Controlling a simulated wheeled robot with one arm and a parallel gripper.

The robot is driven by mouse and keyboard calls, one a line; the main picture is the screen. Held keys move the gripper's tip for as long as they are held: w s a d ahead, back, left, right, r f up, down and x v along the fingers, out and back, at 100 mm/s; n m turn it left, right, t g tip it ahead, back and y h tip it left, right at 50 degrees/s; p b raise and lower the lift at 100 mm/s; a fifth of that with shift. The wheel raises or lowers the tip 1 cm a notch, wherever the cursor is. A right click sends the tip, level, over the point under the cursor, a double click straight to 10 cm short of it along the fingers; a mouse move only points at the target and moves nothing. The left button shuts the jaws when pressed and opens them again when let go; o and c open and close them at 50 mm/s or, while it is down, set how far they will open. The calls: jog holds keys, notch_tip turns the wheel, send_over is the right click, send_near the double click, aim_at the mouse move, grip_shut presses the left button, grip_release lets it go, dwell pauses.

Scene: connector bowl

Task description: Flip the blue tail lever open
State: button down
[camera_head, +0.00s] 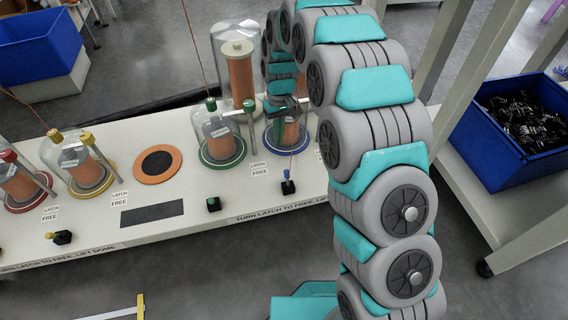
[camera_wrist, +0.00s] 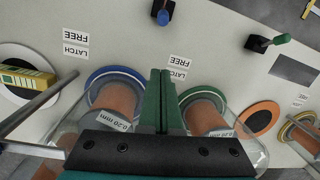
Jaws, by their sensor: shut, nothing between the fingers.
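The blue tail lever (camera_head: 288,186) is a small blue-tipped handle on a black block at the white bench's front edge, in front of the blue-ringed station. In the wrist view the blue lever (camera_wrist: 164,18) is at the top centre, its blue tip towards my fingers. The blue ring (camera_wrist: 118,73) circles a copper spool under a clear dome. My gripper (camera_wrist: 160,74) is shut and empty, its green fingers together between the blue and green stations, apart from the lever. In the head view my arm partly hides the blue station (camera_head: 287,136), and the fingertips are hard to make out.
The green lever (camera_head: 213,204) stands left of the blue one. The green station's dome (camera_head: 220,135) is close beside my gripper, with a tall dome (camera_head: 239,62) behind. An orange ring (camera_head: 157,164) and yellow station (camera_head: 88,171) are further left. Bench around the blue lever looks clear.

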aim_at(287, 177)
jog(key=shift+f, duration=0.15)
jog(key=f, duration=0.3)
jog(key=s+f+b, duration=0.1)
jog(key=f, duration=0.5)
jog(key=shift+s+a+f, duration=0.15)
jog(key=shift+f, duration=0.15)
jog(key=shift+s+d+r+b, duration=0.15)
jog(key=shift+s+d+r, duration=0.15)
jog(key=shift+s, duration=0.2)
jog(key=shift+s+d+r+b, duration=0.15)
jog(key=shift+s+d+r, duration=0.1)
jog(key=shift+s, duration=0.3)
jog(key=shift+s+d+r+b, duration=0.15)
jog(key=shift+s+d+r, duration=0.15)
jog(key=shift+s, duration=0.2)
